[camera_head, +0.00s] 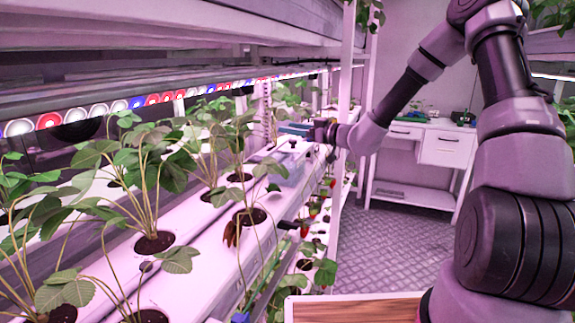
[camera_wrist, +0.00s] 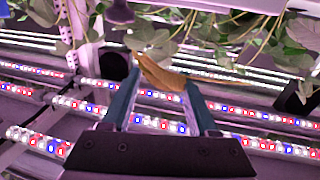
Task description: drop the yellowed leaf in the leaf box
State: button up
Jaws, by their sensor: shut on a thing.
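My gripper (camera_wrist: 162,76) is shut on a yellow-brown leaf (camera_wrist: 165,77). The leaf lies across between the two teal fingertips in the wrist view, and its thin stalk reaches out to the right. In the head view my gripper (camera_head: 297,129) is out over the far part of the white plant rack, with its teal fingers pointing left. The leaf cannot be made out there. A pale, translucent box (camera_head: 291,166) stands on the rack just below the gripper; I cannot tell for sure whether it is the leaf box.
Strawberry plants (camera_head: 150,165) stand in holes along the white channels (camera_head: 190,285). A brown drooping leaf (camera_head: 232,232) hangs on a near plant. A light strip (camera_head: 105,107) runs above. A wood-bottomed tray (camera_head: 355,308) is at the bottom, a white desk (camera_head: 420,150) behind. The aisle floor (camera_head: 385,240) is clear.

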jog(key=o, duration=1.3)
jog(key=shift+o, duration=0.2)
jog(key=v, duration=1)
jog(key=shift+s+d, duration=0.2)
jog(key=shift+d, duration=0.15)
jog(key=s+a+r+n+g+h, duration=0.1)
jog(key=s+r+n+g+h, duration=0.2)
jog(key=s+n, duration=0.85)
jog(key=s+r+n+g+h, duration=0.2)
jog(key=s+n+g, duration=0.3)
jog(key=n, duration=1.3)
jog(key=s+d+r+n+t+h, duration=0.2)
jog(key=s+d+r+n+h, duration=0.2)
jog(key=n, duration=0.9)
jog(key=s+d+r+n+t+h, duration=0.3)
jog(key=s+d+n, duration=0.4)
jog(key=d+n, duration=0.3)
notch_tip(320, 180, up, 2)
jog(key=n+h, duration=0.1)
jog(key=n, duration=0.2)
jog(key=shift+r+n, duration=0.15)
jog(key=shift+n, duration=0.2)
